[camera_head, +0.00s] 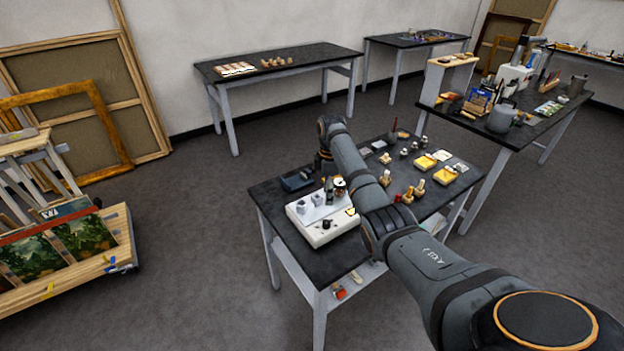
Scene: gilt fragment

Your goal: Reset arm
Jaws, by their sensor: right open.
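My right arm reaches in from the lower right, over the near black-topped table (285,215), and bends down at the wrist. My right gripper (334,189) points down over the back edge of a white box (318,232) with small grey pieces and a dark knob on top. The gripper is open; its fingers are small and dark here, and I cannot tell whether they touch anything. My forearm hides part of the table behind it. My left gripper is not in view.
A dark tray (296,181) lies left of the gripper. Yellow pads (425,162), stamps and small jars crowd the table's right half. A cluttered table (530,125) stands at the right, another (310,58) at the back. Floor at the left is clear up to a wooden cart (125,245).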

